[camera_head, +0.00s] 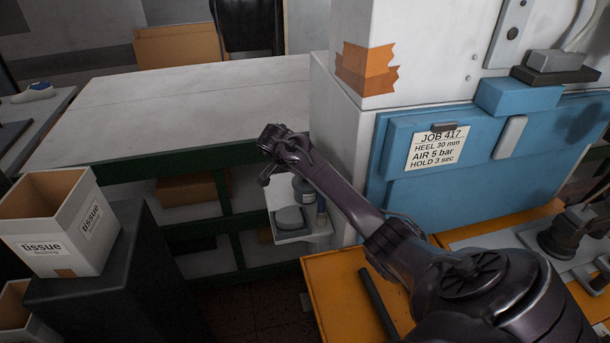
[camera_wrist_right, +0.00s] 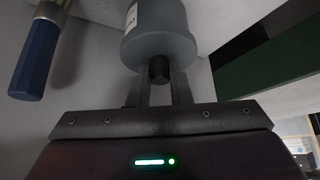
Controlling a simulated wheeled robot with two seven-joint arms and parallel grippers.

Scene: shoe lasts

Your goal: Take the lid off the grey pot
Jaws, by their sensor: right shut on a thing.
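The grey pot (camera_head: 304,191) with a white label stands on a small white shelf (camera_head: 300,236) at the machine's side, partly behind my right arm. In the right wrist view the pot (camera_wrist_right: 160,38) shows close up, with a dark knob (camera_wrist_right: 159,71) on its lid end. My right gripper (camera_wrist_right: 160,82) is shut on this knob. I cannot make out a gap between lid and pot. My left gripper is in neither view.
A blue-handled tool (camera_wrist_right: 37,60) stands close beside the pot. The blue machine (camera_head: 450,190) is right of the shelf, and a bare white-topped bench (camera_head: 190,105) lies left and behind. A tissue box (camera_head: 55,245) stands far left.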

